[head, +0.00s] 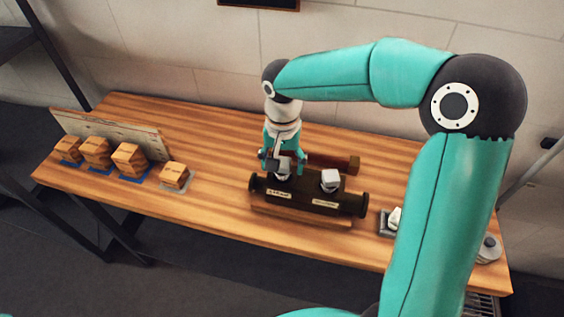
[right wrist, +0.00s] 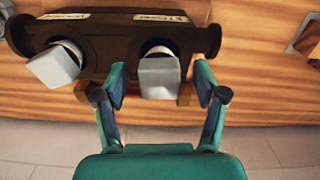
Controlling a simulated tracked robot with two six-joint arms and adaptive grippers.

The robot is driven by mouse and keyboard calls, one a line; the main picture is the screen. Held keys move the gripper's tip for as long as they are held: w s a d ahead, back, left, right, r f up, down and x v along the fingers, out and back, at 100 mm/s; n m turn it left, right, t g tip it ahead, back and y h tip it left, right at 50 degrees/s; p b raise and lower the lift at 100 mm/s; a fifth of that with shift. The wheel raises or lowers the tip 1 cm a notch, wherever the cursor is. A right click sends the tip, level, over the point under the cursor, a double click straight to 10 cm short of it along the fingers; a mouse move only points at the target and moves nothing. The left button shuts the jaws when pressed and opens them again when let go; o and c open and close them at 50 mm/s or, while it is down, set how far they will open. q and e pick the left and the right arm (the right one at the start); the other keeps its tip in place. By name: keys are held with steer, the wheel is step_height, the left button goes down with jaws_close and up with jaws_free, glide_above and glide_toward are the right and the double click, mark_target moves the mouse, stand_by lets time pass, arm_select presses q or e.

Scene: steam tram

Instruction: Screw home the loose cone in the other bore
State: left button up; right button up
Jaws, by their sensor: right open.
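A dark cock body (head: 312,195) with two bores lies on a wooden base on the bench. A square-headed silver cone (head: 283,167) stands in its left bore, partly hidden by my right gripper (head: 283,170). A second silver cone (head: 330,180) stands in the right bore. In the right wrist view, seen from the opposite side, the fingers of my right gripper (right wrist: 160,90) are open, one on each side of the nearer cone (right wrist: 160,78), with visible gaps. The other cone (right wrist: 55,65) sits tilted at the left there. My left gripper is not in view.
A brown bar with a brass-coloured end (head: 353,165) lies behind the body. Several wooden blocks (head: 129,157) stand at the left before an upright board (head: 110,130). A small dark tray (head: 386,222) holds a white piece at the right.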

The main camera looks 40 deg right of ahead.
jaws_close()
steer(key=shift+f+m+b, duration=0.15)
steer(key=shift+m+b, duration=0.3)
steer(key=shift+m, duration=1.65)
steer(key=shift+b, duration=0.3)
